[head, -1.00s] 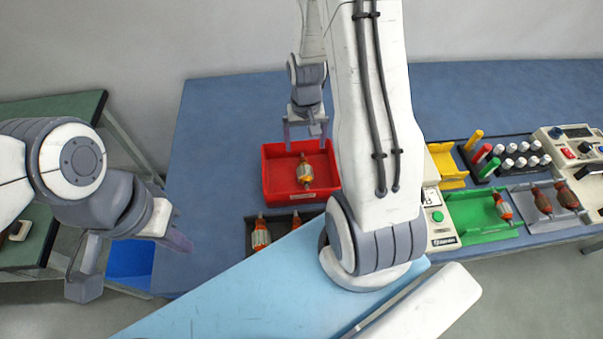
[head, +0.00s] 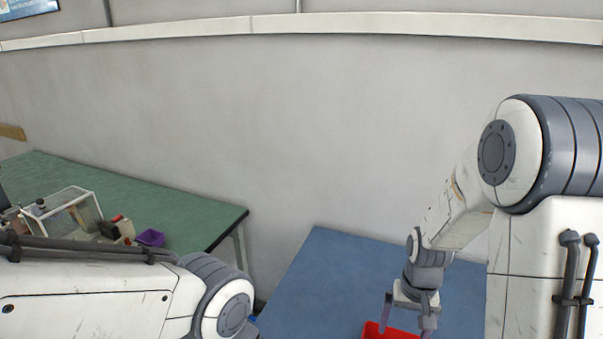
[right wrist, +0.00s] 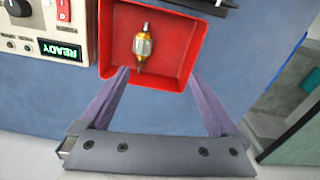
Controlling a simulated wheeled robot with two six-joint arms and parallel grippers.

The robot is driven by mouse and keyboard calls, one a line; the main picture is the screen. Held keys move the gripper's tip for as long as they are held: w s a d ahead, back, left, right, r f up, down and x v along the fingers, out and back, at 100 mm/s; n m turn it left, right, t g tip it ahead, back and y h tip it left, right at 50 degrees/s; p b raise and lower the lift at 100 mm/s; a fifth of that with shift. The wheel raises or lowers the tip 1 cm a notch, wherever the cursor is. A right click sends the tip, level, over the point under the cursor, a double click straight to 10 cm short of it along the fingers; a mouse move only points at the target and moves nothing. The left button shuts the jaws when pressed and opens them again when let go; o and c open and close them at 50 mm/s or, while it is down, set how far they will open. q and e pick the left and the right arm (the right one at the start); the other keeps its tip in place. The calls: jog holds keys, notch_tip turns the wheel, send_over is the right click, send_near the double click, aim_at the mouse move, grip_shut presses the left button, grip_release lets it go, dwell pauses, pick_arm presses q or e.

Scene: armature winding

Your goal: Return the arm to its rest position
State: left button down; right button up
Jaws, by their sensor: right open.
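My right arm (head: 460,205) reaches down on the right of the head view. Its gripper (head: 406,322) hangs above the blue table (head: 330,275), near a red tray (head: 387,333) cut off by the bottom edge. In the right wrist view the right gripper (right wrist: 159,73) is open and empty, its fingers apart at the tray's near edge. The red tray (right wrist: 180,45) holds one armature (right wrist: 143,47) with a copper-coloured and silver body. My left arm (head: 90,295) lies across the lower left of the head view; its gripper is out of view.
A green table (head: 190,195) at the left bears a clear-sided box (head: 72,215) and a purple bin (head: 150,238). A control unit (right wrist: 45,45) reading READY is beside the tray in the right wrist view. A grey wall (head: 270,120) stands behind; the visible blue table's left part is clear.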

jog(key=s+a+r+n, duration=0.3)
jog(key=a+r, duration=0.1)
jog(key=a, duration=0.3)
jog(key=s+a+r+n, duration=0.3)
jog(key=s+a, duration=0.1)
jog(key=a, duration=0.3)
jog(key=s+a+r+n, duration=0.2)
jog(key=s+a, duration=0.1)
jog(key=s, duration=0.2)
jog(key=s+a+r+n+y, duration=0.1)
jog(key=s+a+n, duration=0.1)
jog(key=s, duration=0.3)
jog(key=shift+s+a+r+n, duration=0.25)
jog(key=shift+a+r+n, duration=0.15)
